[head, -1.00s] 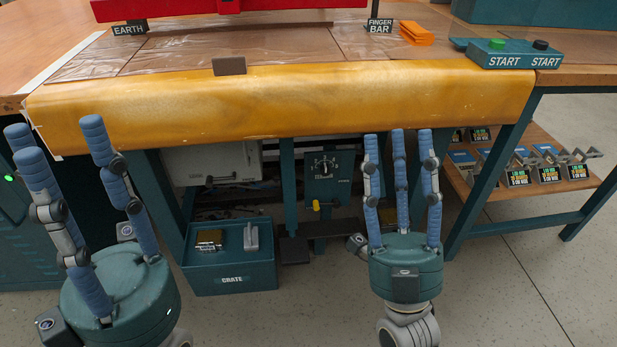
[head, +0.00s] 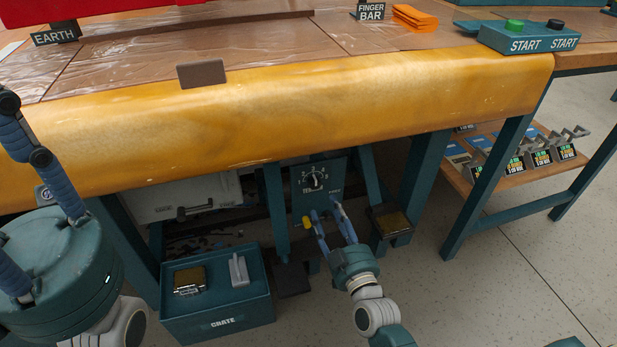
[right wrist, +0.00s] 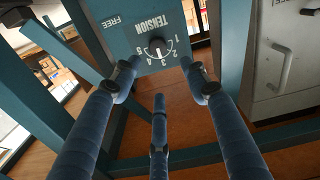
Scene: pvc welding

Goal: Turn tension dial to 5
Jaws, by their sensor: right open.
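The tension dial (head: 314,181) is a small dark knob with a pale pointer on a teal panel (head: 330,166) under the bench. The right wrist view shows the knob (right wrist: 157,46) close, with "TENSION", "FREE" and numbers 1 to 5 around it. The pointer's exact number is hard to read. My right gripper (head: 322,208) is open, just below and in front of the dial. In the right wrist view its fingers (right wrist: 160,66) are spread on either side below the knob, with no clear contact. My left gripper (head: 30,185) is open and empty at the left, partly cut off.
The yellow padded bench edge (head: 300,115) overhangs the panel. A yellow-tipped lever (head: 302,223) sits by my right fingers. A teal crate (head: 217,315) stands at the left on the floor, a pedal-like box (head: 391,221) at the right. Bench legs (head: 425,185) flank the space.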

